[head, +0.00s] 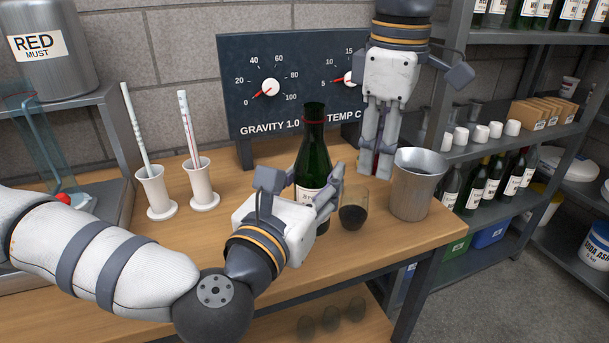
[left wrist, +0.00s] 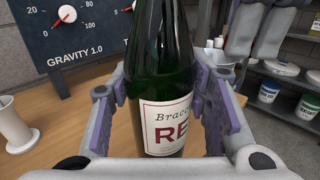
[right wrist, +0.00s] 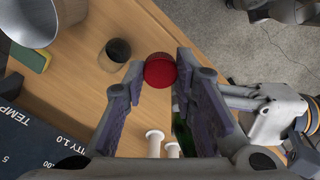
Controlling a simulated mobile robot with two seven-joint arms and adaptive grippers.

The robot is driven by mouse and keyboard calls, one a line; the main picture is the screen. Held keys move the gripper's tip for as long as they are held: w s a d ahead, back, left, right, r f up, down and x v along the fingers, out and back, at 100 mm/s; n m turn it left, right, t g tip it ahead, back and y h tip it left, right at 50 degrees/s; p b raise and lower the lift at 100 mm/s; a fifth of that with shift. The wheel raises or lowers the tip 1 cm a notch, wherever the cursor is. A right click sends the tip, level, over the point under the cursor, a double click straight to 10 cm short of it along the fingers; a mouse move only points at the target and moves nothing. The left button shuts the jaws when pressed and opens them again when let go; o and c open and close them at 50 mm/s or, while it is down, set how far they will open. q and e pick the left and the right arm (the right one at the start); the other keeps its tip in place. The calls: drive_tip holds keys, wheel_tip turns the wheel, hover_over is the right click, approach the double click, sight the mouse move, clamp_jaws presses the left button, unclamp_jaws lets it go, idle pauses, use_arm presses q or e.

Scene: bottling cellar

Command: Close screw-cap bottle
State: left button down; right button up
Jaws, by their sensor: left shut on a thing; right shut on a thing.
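The dark green bottle (head: 314,150) stands upright on the wooden table, its neck bare above a red ring. Its label fills the left wrist view, where the bottle (left wrist: 164,60) sits between both fingers. My left gripper (head: 312,182) is shut around the bottle's body. My right gripper (head: 377,172) points down, to the right of the bottle and apart from it. It is shut on a round red cap (right wrist: 160,70), seen between the fingertips in the right wrist view. In the head view the fingers hide most of the cap.
A glass with dark liquid (head: 353,216) stands close right of the bottle, and a metal bucket (head: 416,190) stands near the table's right end. Two white cylinders with sticks (head: 156,192) stand left. A gauge board (head: 290,85) stands behind. Shelves with bottles (head: 492,180) are at right.

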sight(325, 184)
use_arm(q)
drive_tip(key=shift+s+d+r, duration=0.2)
drive_tip(key=shift+s+r, duration=0.05)
drive_tip(key=shift+s, duration=0.3)
drive_tip(key=shift+s+d+r, duration=0.2)
drive_tip(key=shift+s+r, duration=0.1)
drive_tip(key=shift+s, duration=0.3)
drive_tip(key=shift+s+d+r, duration=0.2)
drive_tip(key=shift+s+r, duration=0.05)
drive_tip(key=shift+s, duration=0.3)
use_arm(e)
drive_tip(key=shift+f, duration=0.15)
use_arm(q)
drive_tip(key=c, duration=1.6)
unclamp_jaws()
clamp_jaws()
drive_tip(key=shift+s, duration=0.1)
